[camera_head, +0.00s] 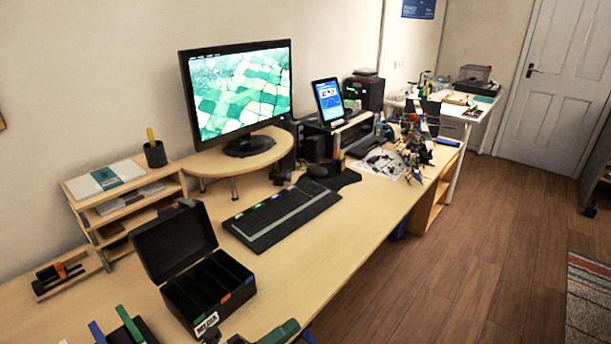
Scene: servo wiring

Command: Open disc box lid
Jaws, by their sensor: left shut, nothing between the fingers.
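The disc box (205,316) is black with a white MEDIA label on its front, and stands on the wooden desk at the lower left. My left gripper is hard to make out. A small dark part at the bottom edge (210,335), just below the label, may be its tip, shut and empty. I see no gripper on the lid. My right gripper is not in view.
A wooden shelf organiser (118,229) stands close behind the lid. A black keyboard (282,215) lies to the right of the box. Blue and green upright pieces (131,324) are at the lower left, and a green object (280,333) at the bottom. Desk between box and keyboard is clear.

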